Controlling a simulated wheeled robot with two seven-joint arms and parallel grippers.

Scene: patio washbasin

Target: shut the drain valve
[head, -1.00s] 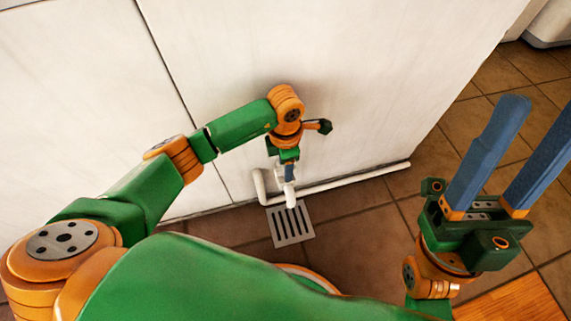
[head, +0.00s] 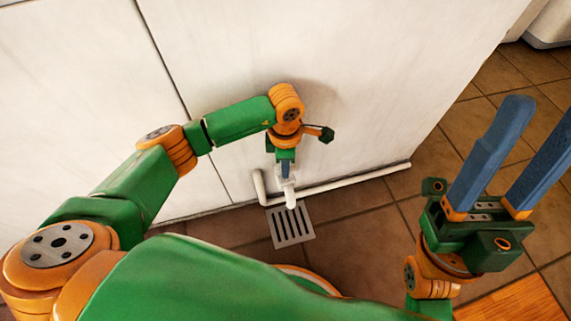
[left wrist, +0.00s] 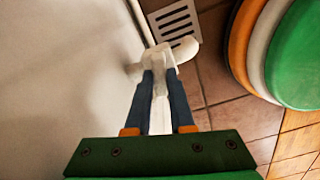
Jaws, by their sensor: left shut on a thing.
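The white drain valve (head: 290,202) sits on the white pipe low on the wall, with its short spout above the floor drain. My left gripper (head: 285,173) reaches down to it from above. In the left wrist view, the two blue fingers of my left gripper (left wrist: 160,78) are shut on the valve's white handle (left wrist: 160,112), one on each side. The valve body (left wrist: 160,57) shows just beyond the fingertips. The fingers hide part of the handle. My right gripper (head: 541,112) is open and empty at the right, away from the valve.
A grey slotted floor drain (head: 290,224) lies under the spout. The white pipe (head: 350,183) runs along the foot of the pale wall (head: 380,70). Brown tiled floor (head: 370,235) is free to the right of the drain.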

